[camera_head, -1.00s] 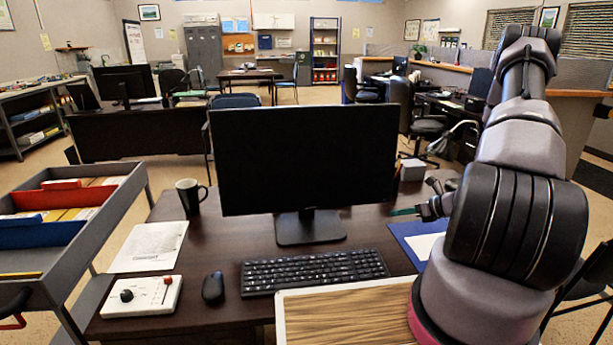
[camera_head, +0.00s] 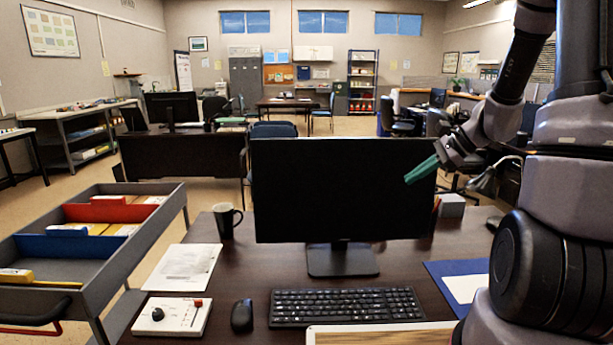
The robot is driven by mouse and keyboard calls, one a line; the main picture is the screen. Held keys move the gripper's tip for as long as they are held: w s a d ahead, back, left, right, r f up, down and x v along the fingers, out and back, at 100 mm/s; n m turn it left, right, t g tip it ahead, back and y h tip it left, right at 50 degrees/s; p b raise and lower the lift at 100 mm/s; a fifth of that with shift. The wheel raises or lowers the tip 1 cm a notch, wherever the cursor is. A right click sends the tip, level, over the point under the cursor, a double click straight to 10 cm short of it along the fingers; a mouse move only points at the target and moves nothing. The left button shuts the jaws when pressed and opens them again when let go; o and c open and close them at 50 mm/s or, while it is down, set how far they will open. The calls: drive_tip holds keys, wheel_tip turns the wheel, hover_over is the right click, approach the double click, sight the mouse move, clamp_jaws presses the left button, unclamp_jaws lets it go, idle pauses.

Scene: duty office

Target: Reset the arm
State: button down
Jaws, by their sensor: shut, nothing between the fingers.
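My gripper (camera_head: 412,178) is raised at the right, in front of the upper right part of the black monitor (camera_head: 325,195) as seen from the head camera. Its green fingers are together, point left and slightly down, and hold nothing. My arm is bent and fills the right side of the picture. I cannot tell how far the fingertips are from the monitor screen.
The dark desk (camera_head: 400,262) holds a keyboard (camera_head: 346,306), mouse (camera_head: 242,315), mug (camera_head: 227,219), white control box (camera_head: 172,316), paper (camera_head: 182,266) and blue folder (camera_head: 462,283). A grey cart (camera_head: 150,221) stands at the left. Space above the monitor is clear.

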drive_tip(key=s+a+r+n+t+h, duration=0.3)
drive_tip(key=s+r+n+h, duration=0.3)
drive_tip(key=s+r+n, duration=0.7)
drive_tip(key=s+r, duration=0.6)
drive_tip(key=shift+s+a, duration=0.3)
drive_tip(key=shift+s, duration=0.1)
drive_tip(key=c, duration=1.5)
unclamp_jaws()
drive_tip(key=shift+c, duration=0.2)
